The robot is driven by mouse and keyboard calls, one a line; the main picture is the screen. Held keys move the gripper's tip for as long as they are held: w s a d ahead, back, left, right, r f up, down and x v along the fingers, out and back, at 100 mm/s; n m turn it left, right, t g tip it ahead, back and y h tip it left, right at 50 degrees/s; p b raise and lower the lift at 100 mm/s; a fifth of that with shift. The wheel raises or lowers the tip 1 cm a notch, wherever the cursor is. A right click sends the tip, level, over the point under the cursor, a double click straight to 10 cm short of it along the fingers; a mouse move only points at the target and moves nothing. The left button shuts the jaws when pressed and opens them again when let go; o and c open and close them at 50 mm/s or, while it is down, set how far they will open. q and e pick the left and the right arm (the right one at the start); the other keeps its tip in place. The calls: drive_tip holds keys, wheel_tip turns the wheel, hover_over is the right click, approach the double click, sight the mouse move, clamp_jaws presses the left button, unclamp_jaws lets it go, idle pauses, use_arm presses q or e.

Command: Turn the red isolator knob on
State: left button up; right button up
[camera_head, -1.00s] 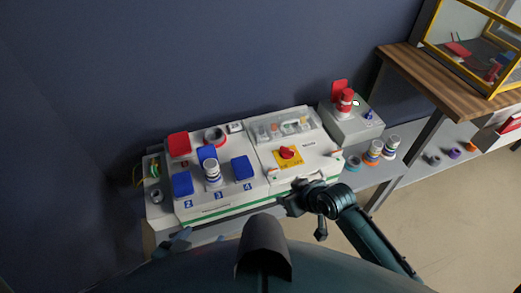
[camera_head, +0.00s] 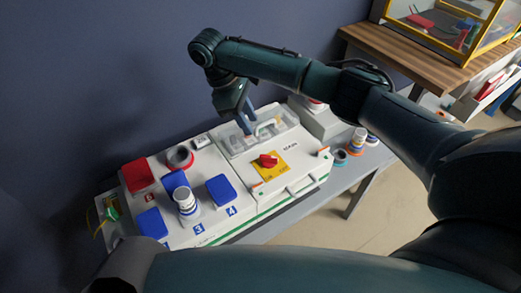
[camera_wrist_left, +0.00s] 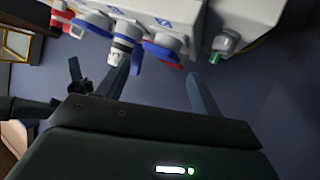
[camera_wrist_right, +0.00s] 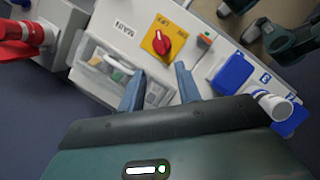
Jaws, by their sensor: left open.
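The red isolator knob (camera_head: 268,160) sits on a yellow plate (camera_head: 282,170) on the right part of the white socket box (camera_head: 252,205). The knob also shows uncovered in the right wrist view (camera_wrist_right: 163,42), beyond the fingertips. My right gripper (camera_head: 246,125) hangs over the clear breaker cover (camera_head: 225,141), behind the knob and apart from it. In the right wrist view its fingers (camera_wrist_right: 160,84) are apart with nothing held.
Blue-lidded sockets (camera_head: 220,188), a red-lidded socket (camera_head: 135,173) and a white plug (camera_head: 186,200) stand up on the box. A grey box (camera_head: 322,122) stands at its right, partly behind my right arm. A wooden shelf (camera_head: 400,42) is at the upper right.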

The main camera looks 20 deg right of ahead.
sight(268, 156)
drive_tip(key=b+x, duration=0.2)
drive_tip(key=x, duration=1.1)
drive_tip(key=shift+f, duration=0.15)
drive_tip(key=shift+c, duration=0.5)
clamp_jaws()
